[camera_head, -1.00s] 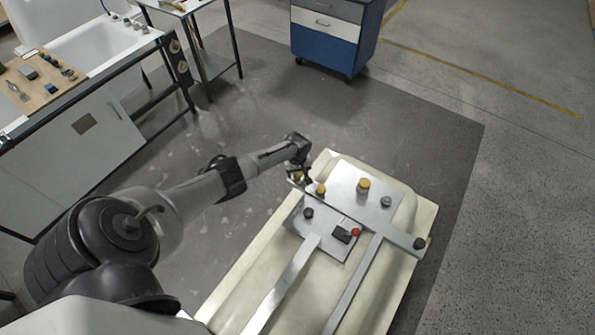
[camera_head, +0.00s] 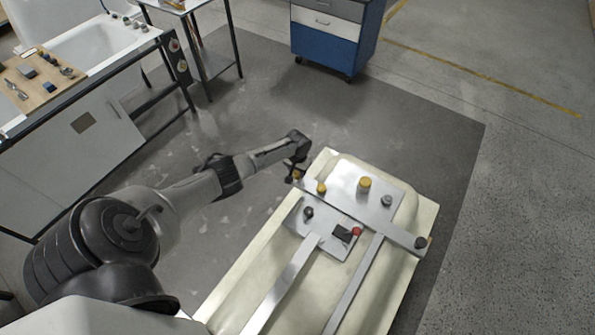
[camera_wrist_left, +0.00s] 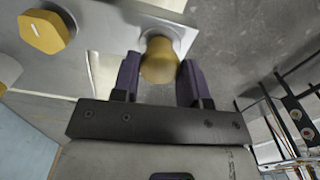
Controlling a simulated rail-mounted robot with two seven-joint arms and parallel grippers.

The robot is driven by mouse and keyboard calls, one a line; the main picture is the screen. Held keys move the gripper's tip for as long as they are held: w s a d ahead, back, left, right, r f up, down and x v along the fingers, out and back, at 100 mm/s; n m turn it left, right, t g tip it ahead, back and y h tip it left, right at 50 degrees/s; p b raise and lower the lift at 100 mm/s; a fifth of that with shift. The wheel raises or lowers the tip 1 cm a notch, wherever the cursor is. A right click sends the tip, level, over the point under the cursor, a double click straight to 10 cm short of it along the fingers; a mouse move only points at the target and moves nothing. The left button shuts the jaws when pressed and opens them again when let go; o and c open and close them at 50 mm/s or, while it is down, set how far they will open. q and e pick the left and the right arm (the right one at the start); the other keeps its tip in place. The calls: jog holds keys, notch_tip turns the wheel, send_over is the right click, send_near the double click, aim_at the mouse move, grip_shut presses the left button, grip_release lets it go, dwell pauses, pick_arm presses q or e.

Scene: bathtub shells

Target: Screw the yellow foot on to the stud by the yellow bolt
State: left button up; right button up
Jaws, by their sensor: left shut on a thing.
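My left gripper (camera_head: 295,172) is at the far left end of the metal crossbar, shut on the yellow foot (camera_head: 297,176). In the left wrist view the yellow foot (camera_wrist_left: 159,62) sits between the two dark fingers, against the metal bar end; the stud is hidden behind it. The yellow bolt (camera_head: 321,188) stands on the crossbar just right of the gripper. It also shows as a yellow hexagonal head (camera_wrist_left: 45,32) at the upper left of the left wrist view. My right gripper is not in view.
The metal frame (camera_head: 362,268) lies on the upturned cream tub shell (camera_head: 425,215). A larger yellow cylinder (camera_head: 364,186), a grey knob (camera_head: 387,200), dark knobs and a red knob (camera_head: 356,231) stand on it. A workbench is at left, a blue cabinet (camera_head: 330,45) behind.

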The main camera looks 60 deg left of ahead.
pick_arm(q)
jog(key=m, duration=0.5)
jog(key=shift+b, duration=0.4)
jog(key=o, duration=1.1)
jog(key=shift+c, duration=0.9)
